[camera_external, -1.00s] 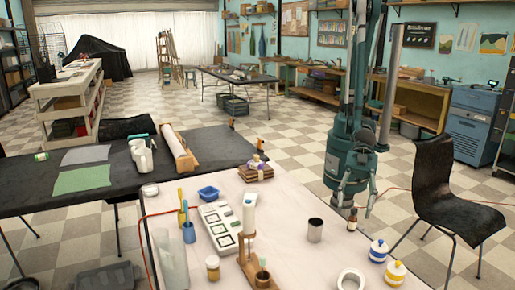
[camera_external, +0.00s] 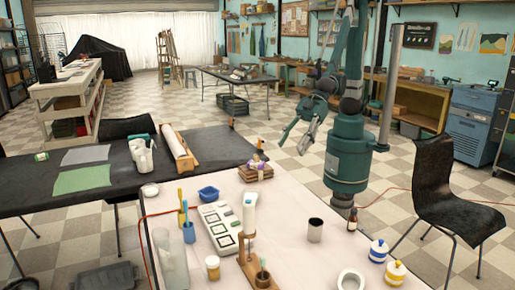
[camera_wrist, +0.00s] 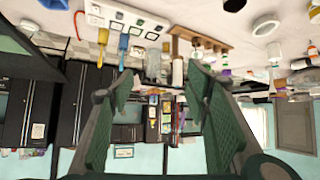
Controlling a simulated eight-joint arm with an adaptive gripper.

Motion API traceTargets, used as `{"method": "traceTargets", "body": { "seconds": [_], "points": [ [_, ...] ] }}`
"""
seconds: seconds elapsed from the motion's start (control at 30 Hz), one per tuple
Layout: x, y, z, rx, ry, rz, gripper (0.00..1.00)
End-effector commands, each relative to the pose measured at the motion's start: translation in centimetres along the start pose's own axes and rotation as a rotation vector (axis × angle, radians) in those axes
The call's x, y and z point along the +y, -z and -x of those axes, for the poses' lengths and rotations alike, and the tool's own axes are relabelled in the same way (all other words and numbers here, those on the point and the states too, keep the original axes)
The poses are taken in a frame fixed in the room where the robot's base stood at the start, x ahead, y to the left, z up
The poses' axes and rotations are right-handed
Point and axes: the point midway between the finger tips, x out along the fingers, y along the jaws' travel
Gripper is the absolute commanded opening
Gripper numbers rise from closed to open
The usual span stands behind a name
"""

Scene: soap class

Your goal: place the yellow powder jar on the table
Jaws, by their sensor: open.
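A small jar with yellowish contents and a pale lid (camera_external: 212,267) stands upright near the front of the white-topped table (camera_external: 300,215), left of the wooden stand; it looks like the yellow powder jar. I cannot make it out surely in the wrist view. My gripper (camera_external: 300,132) is raised beyond the table's far edge, well away from the jar. In the wrist view my gripper (camera_wrist: 158,95) has its two fingers spread wide with nothing between them.
The wooden stand (camera_external: 248,255), a switch panel (camera_external: 220,228), a metal cup (camera_external: 315,231), a brown bottle (camera_external: 352,220), a white ring (camera_external: 351,281) and striped jars (camera_external: 396,273) share the table. Its middle right has free room. A black chair (camera_external: 455,205) stands at the right.

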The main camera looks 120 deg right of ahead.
Motion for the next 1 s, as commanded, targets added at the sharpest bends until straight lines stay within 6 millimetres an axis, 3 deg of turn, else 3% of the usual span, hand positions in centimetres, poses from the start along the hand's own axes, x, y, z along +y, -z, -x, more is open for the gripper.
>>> {"method": "traceTargets", "body": {
  "seconds": [0.1,0.5,1.0],
  "points": [
    [3.2,-0.4,2.2,-0.022,-0.030,-0.021,0.47],
    [11.8,-2.8,9.5,-0.095,-0.112,-0.092,0.47],
    [19.5,-8.2,19.1,-0.186,-0.199,-0.187,0.47]
  ]
}}
